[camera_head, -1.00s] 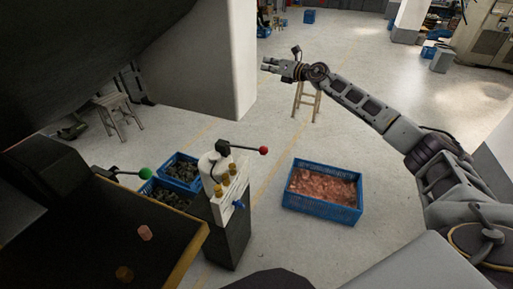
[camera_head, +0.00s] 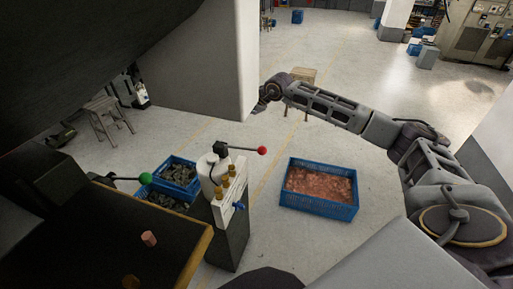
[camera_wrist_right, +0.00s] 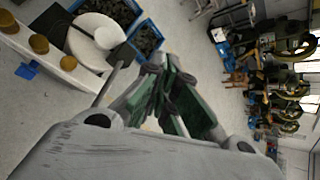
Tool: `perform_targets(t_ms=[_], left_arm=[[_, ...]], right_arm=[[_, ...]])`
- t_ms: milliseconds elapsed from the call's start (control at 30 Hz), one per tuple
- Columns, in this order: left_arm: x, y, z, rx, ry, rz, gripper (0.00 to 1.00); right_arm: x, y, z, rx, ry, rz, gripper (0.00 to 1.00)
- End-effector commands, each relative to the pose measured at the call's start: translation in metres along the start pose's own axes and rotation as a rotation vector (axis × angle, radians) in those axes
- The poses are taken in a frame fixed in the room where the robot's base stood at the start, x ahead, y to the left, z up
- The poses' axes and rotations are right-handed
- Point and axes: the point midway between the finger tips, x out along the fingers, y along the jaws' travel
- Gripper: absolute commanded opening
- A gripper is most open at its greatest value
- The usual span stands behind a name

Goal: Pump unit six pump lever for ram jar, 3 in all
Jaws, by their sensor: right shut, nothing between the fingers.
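The white pump unit (camera_head: 230,195) stands on a dark pedestal at the centre-left of the head view, with brass-coloured caps and a blue valve (camera_head: 239,206). A lever with a red knob (camera_head: 262,150) sticks out to the right from its top. A second lever with a green knob (camera_head: 145,178) is to its left. No unit number is legible. My right gripper (camera_head: 260,107) appears above the red knob in the head view, apart from it. In the wrist view, its fingers (camera_wrist_right: 160,85) are shut and empty, beside the pump unit (camera_wrist_right: 75,60) and a thin lever rod (camera_wrist_right: 107,84). My left gripper is not in view.
A blue crate of copper pieces (camera_head: 318,210) lies on the floor right of the pump. Blue crates with dark pieces (camera_head: 178,172) stand behind left. A dark table (camera_head: 105,230) with a small pink cylinder (camera_head: 149,239) is front left. A white pillar (camera_head: 195,75) rises behind.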

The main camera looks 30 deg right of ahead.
Motion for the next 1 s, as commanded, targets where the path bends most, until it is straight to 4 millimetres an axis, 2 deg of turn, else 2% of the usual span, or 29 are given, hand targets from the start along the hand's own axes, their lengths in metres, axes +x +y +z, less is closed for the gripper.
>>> perform_targets(t_ms=[200, 500, 800, 1000], left_arm=[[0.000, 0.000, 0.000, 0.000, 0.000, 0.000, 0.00], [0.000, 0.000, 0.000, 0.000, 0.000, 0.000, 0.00], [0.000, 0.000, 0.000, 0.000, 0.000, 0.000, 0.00], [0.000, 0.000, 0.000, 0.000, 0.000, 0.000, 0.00]], right_arm=[[-0.003, 0.014, -0.017, -0.264, 0.142, 0.026, 0.00], [-0.020, 0.014, -0.054, -0.617, 0.376, 0.083, 0.00], [-0.041, 0.011, -0.093, -0.871, 0.563, 0.212, 0.00], [-0.048, 0.018, -0.105, -0.991, 0.593, 0.312, 0.00]])
